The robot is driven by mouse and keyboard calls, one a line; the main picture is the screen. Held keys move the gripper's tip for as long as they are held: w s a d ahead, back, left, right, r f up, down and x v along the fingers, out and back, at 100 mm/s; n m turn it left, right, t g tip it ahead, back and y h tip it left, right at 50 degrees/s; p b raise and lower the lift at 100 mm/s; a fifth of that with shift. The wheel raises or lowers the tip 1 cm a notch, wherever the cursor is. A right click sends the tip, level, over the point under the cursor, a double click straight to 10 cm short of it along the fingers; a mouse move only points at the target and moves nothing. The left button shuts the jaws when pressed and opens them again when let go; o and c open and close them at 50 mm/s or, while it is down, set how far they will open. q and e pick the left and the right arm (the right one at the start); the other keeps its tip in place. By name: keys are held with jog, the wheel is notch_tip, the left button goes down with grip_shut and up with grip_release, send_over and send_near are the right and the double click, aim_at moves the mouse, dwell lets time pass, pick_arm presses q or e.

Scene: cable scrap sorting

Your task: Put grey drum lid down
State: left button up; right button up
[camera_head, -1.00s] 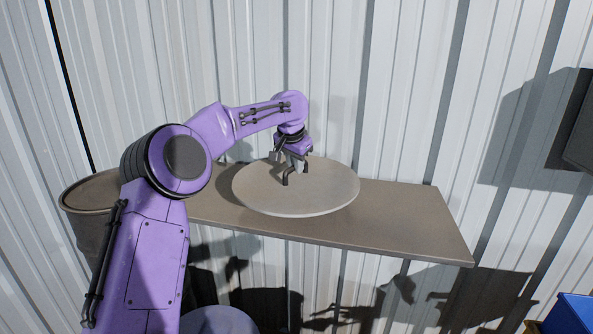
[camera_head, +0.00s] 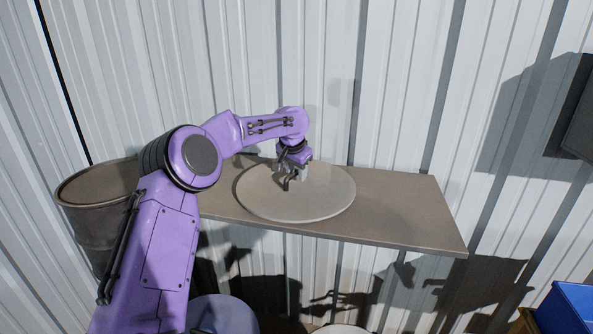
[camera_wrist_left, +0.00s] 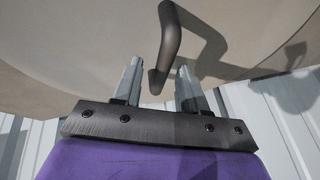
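The grey drum lid (camera_head: 325,200) is a round disc lying flat on the brown shelf (camera_head: 410,215) against the wall. It appears to rest on the shelf top. Its dark bent handle (camera_head: 287,183) stands up near the middle, and shows large in the left wrist view (camera_wrist_left: 172,42). My left gripper (camera_head: 291,175) is over the lid at the handle. In the left wrist view, the fingers (camera_wrist_left: 159,68) are apart, one on each side of the handle, with gaps visible between. My right gripper is not in view.
A brown drum (camera_head: 90,215) stands at the shelf's left end. The shelf's right part is clear. A bluish round object (camera_head: 222,316) is below, partly behind my arm. A blue bin (camera_head: 570,308) is at the lower right. Corrugated wall is close behind the shelf.

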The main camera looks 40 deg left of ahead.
pick_arm(q)
jog(key=shift+s+r, duration=0.25)
jog(key=b+v, duration=0.2)
jog(key=v, duration=0.9)
jog(key=shift+r, duration=0.3)
